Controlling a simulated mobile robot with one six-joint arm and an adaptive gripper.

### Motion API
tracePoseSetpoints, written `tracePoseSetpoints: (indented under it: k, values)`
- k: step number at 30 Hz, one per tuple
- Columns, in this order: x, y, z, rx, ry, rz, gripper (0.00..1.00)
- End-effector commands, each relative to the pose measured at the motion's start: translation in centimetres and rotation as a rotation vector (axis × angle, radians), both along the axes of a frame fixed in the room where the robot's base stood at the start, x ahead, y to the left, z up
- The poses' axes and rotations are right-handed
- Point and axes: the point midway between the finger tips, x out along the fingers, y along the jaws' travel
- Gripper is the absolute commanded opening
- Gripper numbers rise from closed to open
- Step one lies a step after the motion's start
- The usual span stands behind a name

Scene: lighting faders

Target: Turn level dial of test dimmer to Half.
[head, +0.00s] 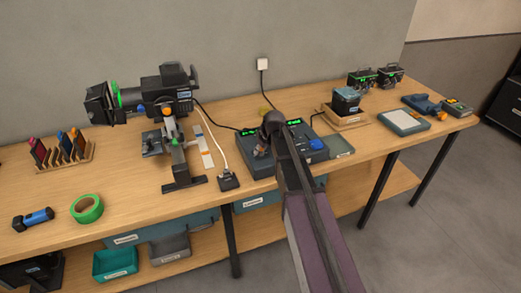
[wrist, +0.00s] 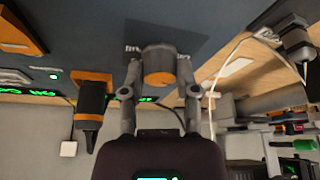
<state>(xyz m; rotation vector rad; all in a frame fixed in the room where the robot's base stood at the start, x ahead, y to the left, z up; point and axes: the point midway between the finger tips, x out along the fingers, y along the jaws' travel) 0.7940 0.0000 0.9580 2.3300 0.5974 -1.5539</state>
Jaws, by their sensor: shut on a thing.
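The test dimmer (head: 256,169) is a dark blue-grey console with green displays, in the middle of the bench. Its dark panel (wrist: 85,40) fills the top of the wrist view. A round grey dial with an orange face (wrist: 158,68) stands out from the panel. My gripper (wrist: 158,75) is shut on this dial, one finger on each side. In the head view my gripper (head: 262,152) is over the left part of the console, and my arm hides part of it. Marks beside the dial are partly covered, so its setting cannot be read.
A dark and orange part (wrist: 92,103) stands left of my gripper in the wrist view. A blue knob (head: 316,144) is on the console's right. A spotlight on a stand (head: 174,150) is to the left. A small switch box (head: 228,180) sits near the front edge.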

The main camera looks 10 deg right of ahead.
Motion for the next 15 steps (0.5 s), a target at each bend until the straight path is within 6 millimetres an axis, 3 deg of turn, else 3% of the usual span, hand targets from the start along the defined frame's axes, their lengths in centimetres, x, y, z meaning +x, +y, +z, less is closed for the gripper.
tracePoseSetpoints:
  k: [15]
  values:
    - [-0.19,0.11,-0.06,0.0,0.004,-0.469,0.0]
